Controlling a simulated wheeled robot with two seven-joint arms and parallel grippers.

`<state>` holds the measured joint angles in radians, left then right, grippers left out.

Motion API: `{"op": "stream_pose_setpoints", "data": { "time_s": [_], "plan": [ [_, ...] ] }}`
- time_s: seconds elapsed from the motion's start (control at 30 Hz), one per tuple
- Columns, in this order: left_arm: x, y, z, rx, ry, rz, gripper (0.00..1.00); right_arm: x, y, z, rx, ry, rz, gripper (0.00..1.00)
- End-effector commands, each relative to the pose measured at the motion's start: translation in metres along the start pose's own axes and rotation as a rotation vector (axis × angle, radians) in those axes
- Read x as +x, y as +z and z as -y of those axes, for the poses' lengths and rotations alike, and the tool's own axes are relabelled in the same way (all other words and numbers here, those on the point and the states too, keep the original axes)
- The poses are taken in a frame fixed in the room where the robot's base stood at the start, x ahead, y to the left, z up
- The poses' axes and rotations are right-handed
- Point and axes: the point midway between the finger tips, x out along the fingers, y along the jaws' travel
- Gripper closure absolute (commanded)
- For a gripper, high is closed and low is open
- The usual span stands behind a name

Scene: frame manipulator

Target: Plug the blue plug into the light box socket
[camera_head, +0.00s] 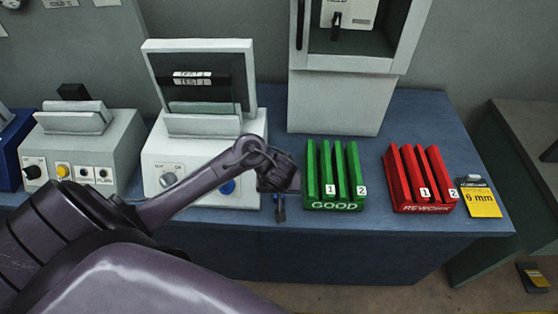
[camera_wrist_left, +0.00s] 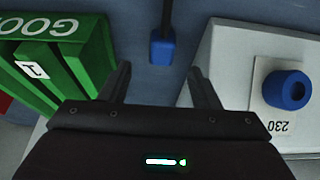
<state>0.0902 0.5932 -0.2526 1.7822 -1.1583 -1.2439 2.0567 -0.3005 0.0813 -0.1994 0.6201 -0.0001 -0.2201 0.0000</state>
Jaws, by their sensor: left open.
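The blue plug (camera_wrist_left: 162,48), on a dark cable, lies in the left wrist view just beyond and between my fingertips, touching neither. In the head view the plug (camera_head: 281,215) shows just below my gripper at the bench's front edge. My left gripper (camera_head: 279,196) is open and empty; in the wrist view its fingers (camera_wrist_left: 159,72) stand apart. The light box (camera_head: 205,150) is the pale unit with an upright dark screen. Its blue round socket (camera_head: 228,187) is on the front, left of my gripper; it also shows in the wrist view (camera_wrist_left: 287,90) beside a "230" label. My right gripper is not in view.
A green GOOD rack (camera_head: 335,206) stands close right of my gripper, with a red rack (camera_head: 424,208) and a yellow 6 mm card (camera_head: 481,201) beyond. A grey box (camera_head: 88,150) stands left of the light box. A tall cabinet (camera_head: 340,100) is behind.

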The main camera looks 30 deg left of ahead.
Motion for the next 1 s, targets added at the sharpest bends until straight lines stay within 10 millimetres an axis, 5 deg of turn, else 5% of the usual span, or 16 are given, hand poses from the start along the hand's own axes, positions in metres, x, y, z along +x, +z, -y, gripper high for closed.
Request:
{"op": "stream_pose_setpoints", "data": {
  "time_s": [0.37, 0.73, 1.0],
  "plan": [
    [0.012, -0.001, 0.001, 0.000, -0.001, -0.001, 0.44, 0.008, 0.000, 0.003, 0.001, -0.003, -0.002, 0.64],
    [0.060, -0.002, 0.004, 0.000, -0.002, -0.002, 0.44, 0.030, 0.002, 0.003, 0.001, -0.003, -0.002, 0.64],
    [0.063, -0.003, 0.003, 0.000, 0.000, -0.003, 0.44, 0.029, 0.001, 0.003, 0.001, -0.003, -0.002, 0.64]
  ]
}}
